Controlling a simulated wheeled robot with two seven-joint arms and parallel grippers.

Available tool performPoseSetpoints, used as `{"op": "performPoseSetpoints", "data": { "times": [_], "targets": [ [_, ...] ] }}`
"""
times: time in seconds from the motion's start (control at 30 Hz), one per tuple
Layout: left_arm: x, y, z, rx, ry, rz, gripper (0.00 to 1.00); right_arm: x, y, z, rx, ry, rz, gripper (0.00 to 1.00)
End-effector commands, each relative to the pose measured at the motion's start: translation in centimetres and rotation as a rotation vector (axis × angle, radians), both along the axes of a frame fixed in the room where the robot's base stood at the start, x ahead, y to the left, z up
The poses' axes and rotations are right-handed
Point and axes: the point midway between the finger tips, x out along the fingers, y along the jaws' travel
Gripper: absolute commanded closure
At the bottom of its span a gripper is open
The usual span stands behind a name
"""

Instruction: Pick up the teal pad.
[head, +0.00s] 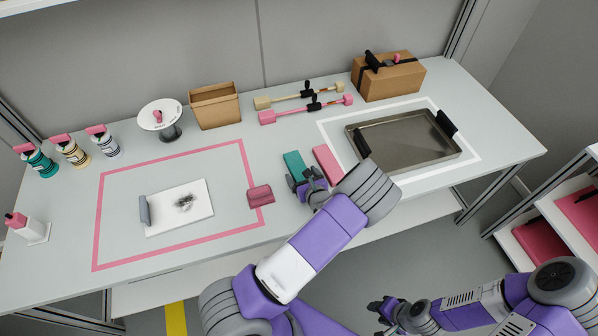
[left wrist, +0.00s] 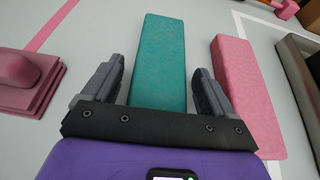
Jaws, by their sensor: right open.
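The teal pad (head: 293,161) lies flat on the table, to the left of a pink pad (head: 328,163). In the left wrist view the teal pad (left wrist: 162,62) runs lengthwise between the fingers of my left gripper (left wrist: 158,95). The fingers are open, one to each side of the pad, with a visible gap on both sides. In the head view my left gripper (head: 306,184) covers the pad's near end. How high the fingertips are above the table is hard to tell. My right gripper (head: 380,308) is open and empty, low in front of the table.
A dark pink block (head: 260,196) sits left of the teal pad, on the pink outline. A metal tray (head: 408,141) with black handles stands to the right. Two bar tools (head: 305,104) lie behind, near a cardboard box (head: 388,78). A white board (head: 180,207) lies left.

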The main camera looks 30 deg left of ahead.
Motion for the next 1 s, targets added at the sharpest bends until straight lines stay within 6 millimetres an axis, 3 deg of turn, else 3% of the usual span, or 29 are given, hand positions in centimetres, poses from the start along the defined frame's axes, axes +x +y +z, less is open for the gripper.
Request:
{"op": "performPoseSetpoints", "data": {
  "times": [0.03, 0.3, 0.67, 1.0],
  "targets": [
    [0.0, 0.0, 0.0, 0.000, 0.000, 0.000, 0.22, 0.0, 0.0, 0.0, 0.000, 0.000, 0.000, 0.57],
    [0.0, 0.0, 0.0, -0.001, -0.001, 0.000, 0.64, 0.0, 0.0, 0.0, 0.000, 0.000, 0.000, 0.57],
    [0.0, 0.0, 1.0, -0.001, -0.003, 0.001, 0.64, 0.0, 0.0, 0.3, 0.000, 0.000, 0.000, 0.57],
    [0.0, -0.1, 7.7, -0.004, -0.005, 0.001, 0.64, 0.0, 0.0, 2.3, 0.000, 0.000, 0.000, 0.57]
  ]
}}
